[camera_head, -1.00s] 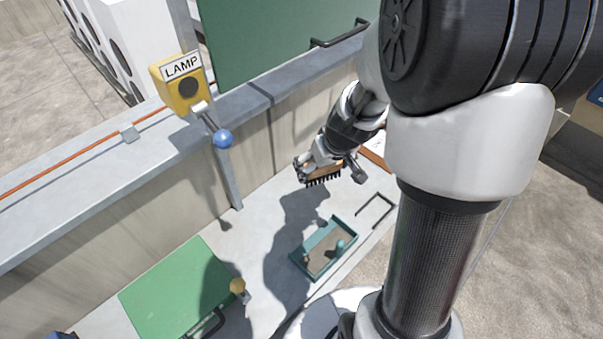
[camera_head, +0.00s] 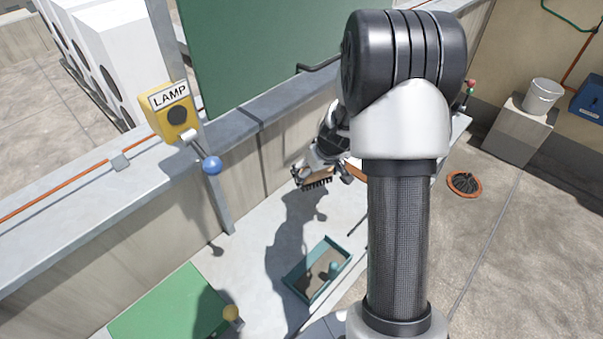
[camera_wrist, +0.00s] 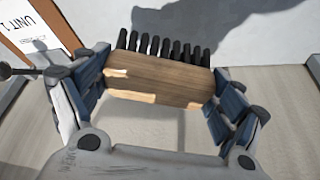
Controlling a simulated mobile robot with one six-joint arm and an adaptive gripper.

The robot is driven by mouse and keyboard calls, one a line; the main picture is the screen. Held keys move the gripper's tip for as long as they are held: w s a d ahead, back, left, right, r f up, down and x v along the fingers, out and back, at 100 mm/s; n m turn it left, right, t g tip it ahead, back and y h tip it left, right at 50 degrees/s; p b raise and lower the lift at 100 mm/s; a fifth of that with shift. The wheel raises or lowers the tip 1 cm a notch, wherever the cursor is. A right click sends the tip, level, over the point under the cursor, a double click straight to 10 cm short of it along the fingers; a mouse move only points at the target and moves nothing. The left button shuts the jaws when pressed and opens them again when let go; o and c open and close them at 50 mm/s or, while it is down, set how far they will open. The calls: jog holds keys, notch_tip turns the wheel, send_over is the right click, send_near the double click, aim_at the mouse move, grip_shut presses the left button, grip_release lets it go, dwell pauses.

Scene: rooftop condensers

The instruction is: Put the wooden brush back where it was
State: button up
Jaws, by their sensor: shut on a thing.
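The wooden brush (camera_wrist: 158,79) has a pale brown block and a row of dark bristles. In the wrist view it lies crosswise between the blue-padded fingers of my gripper (camera_wrist: 160,88), which is shut on its two ends. In the head view my gripper (camera_head: 320,172) holds the brush (camera_head: 317,177) above the grey bench top (camera_head: 258,262), bristles downward. A shadow lies on the bench below. A teal tray (camera_head: 290,281) with a brown bottom and a small teal piece in it stands on the bench, nearer than the brush. My arm hides part of the bench to the right.
A yellow LAMP box (camera_head: 172,115) with a blue ball lever (camera_head: 212,165) stands at the wall. A paper marked UNIT 1 (camera_wrist: 30,28) lies near the brush.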

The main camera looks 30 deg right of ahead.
jog(key=w+a, duration=0.2)
jog(key=w, duration=0.3)
notch_tip(320, 180, down, 6)
jog(key=shift+s+d+f+b, duration=0.1)
jog(key=shift+f+b, duration=0.15)
jog(key=shift+b, duration=1)
jog(key=shift+w+f, duration=0.2)
jog(key=shift+f, duration=0.15)
jog(key=shift+r, duration=0.1)
jog(key=shift+f+b, duration=0.25)
jog(key=shift+b, duration=0.05)
jog(key=o, duration=0.8)
jog(key=shift+o, duration=0.2)
